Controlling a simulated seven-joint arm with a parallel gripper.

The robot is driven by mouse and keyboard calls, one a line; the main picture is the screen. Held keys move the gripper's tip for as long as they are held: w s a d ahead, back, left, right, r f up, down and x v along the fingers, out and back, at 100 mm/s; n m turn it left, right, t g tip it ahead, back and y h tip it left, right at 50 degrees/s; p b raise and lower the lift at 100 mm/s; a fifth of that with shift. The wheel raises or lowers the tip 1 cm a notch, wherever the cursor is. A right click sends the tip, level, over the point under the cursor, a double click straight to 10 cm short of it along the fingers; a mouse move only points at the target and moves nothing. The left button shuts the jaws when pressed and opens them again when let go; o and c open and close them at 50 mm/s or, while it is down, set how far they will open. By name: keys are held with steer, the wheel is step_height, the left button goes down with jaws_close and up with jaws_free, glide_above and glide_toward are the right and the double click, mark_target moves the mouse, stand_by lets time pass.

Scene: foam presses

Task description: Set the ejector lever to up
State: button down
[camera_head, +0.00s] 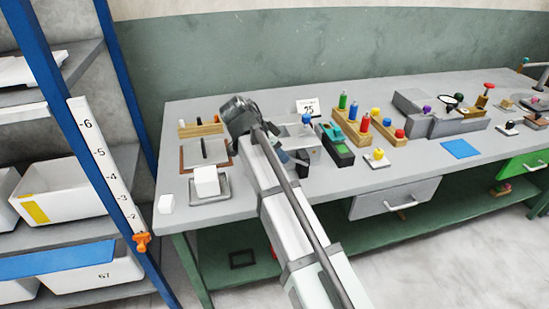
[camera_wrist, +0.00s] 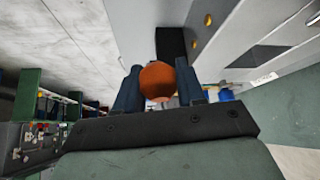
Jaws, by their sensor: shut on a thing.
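My gripper (camera_wrist: 160,88) is shut on an orange ball-shaped knob (camera_wrist: 157,80), which sits between its two dark blue fingers in the wrist view. The knob appears to belong to the ejector lever; its stem and angle are hidden. Behind the knob is a dark slot (camera_wrist: 171,42) by a pale grey casing (camera_wrist: 235,28). In the head view my gripper (camera_head: 291,158) is low at the front of a grey press (camera_head: 310,141) with a blue knob (camera_head: 306,118) on top. My arm covers part of the press, and the orange knob does not show there.
A green and black block (camera_head: 336,145) and wooden blocks with coloured pegs (camera_head: 350,126) stand close to the right. A white cube (camera_head: 206,181) sits in a grey tray at the left. The bench front (camera_head: 240,212) is mostly clear.

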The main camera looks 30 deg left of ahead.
steer(key=shift+w+d+r+g+y, duration=0.2)
steer(key=shift+w+r+g+y, duration=0.05)
steer(key=shift+r+g+y, duration=0.2)
steer(key=c, duration=0.7)
jaws_free()
steer(key=shift+c, duration=0.2)
steer(key=shift+r, duration=0.1)
steer(key=v, duration=1.3)
steer(key=shift+s+r, duration=0.2)
steer(key=shift+r, duration=0.1)
steer(key=shift+a, duration=0.1)
